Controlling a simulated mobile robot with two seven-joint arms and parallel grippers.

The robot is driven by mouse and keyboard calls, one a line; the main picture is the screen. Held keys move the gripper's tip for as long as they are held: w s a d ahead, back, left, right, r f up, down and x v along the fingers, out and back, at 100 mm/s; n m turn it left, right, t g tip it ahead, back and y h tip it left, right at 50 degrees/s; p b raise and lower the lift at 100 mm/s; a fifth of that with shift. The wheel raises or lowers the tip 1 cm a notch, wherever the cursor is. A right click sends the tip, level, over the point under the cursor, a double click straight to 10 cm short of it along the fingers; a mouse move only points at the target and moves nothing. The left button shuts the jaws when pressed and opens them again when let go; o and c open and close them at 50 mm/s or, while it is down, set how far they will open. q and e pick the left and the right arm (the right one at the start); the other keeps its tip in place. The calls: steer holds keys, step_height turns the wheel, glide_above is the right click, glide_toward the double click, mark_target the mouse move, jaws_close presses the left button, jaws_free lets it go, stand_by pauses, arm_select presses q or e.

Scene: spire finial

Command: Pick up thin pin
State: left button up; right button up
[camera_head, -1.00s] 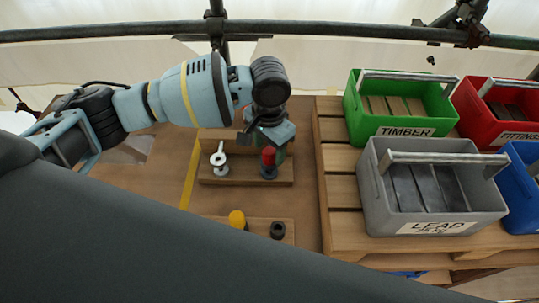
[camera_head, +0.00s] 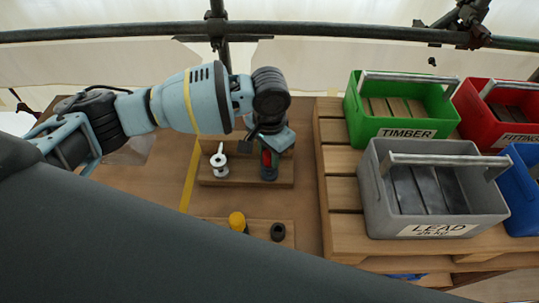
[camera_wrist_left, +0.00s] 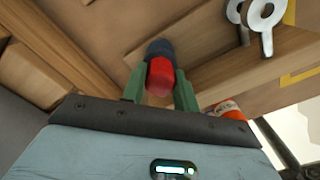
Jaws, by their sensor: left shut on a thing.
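The pin with a red body (camera_head: 266,157) stands in a dark round seat (camera_head: 269,173) on the wooden block at the table's back. In the left wrist view the red pin (camera_wrist_left: 160,76) sits between the two green fingers, with a dark blue part (camera_wrist_left: 160,47) beyond it. My left gripper (camera_head: 268,150) is over the block from above and shut on the red pin. Its fingers partly hide the pin in the head view. I cannot tell whether the pin is still fully in its seat. My right gripper is out of view.
A pale metal eye-shaped piece (camera_head: 219,160) stands just left on the same block (camera_head: 243,180). A yellow-topped piece (camera_head: 237,221) and a black ring (camera_head: 278,231) sit on a nearer block. Green (camera_head: 403,129), grey (camera_head: 446,228) and red (camera_head: 500,135) crates stand on a pallet at right.

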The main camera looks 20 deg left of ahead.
arm_select(q)
step_height(320, 180, up, 10)
steer(key=shift+f+p, duration=0.1)
steer(key=shift+p, duration=0.4)
